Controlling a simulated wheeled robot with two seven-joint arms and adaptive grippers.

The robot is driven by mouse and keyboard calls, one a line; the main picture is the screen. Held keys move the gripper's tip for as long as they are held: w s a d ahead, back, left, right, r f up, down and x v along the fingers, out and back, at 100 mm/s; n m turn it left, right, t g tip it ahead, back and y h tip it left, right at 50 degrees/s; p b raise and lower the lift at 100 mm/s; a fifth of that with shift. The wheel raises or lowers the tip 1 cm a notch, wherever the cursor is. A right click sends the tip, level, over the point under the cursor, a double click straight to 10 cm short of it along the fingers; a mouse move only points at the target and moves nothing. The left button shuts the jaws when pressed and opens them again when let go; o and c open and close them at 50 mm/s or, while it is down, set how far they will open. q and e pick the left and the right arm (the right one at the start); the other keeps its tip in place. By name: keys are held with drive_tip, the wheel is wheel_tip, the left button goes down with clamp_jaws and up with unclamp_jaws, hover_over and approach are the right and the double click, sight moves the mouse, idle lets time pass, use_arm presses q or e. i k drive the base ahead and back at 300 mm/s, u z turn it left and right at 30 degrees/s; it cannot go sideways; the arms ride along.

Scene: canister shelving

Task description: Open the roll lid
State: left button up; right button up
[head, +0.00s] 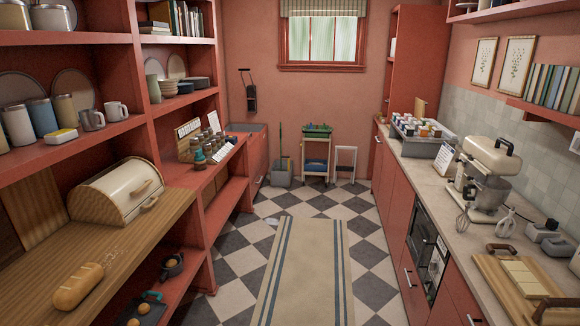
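A bread box with a cream, curved roll lid (128,184) stands on the wooden counter at the left, below the red shelves. The lid appears closed over the box's front. A light wooden handle (152,202) sits low on the lid's front. The box's near side panel (92,210) is wood. Neither of my grippers is in view.
A bread loaf (78,287) lies on the wooden counter (150,235) in front of the box. Canisters and mugs (92,120) stand on the shelf above. A striped runner (305,270) covers open floor. A stand mixer (488,175) stands on the right counter.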

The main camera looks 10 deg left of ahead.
sight(130, 182)
drive_tip(key=u, duration=0.75)
drive_tip(key=i, duration=1.85)
drive_tip(key=u, duration=1)
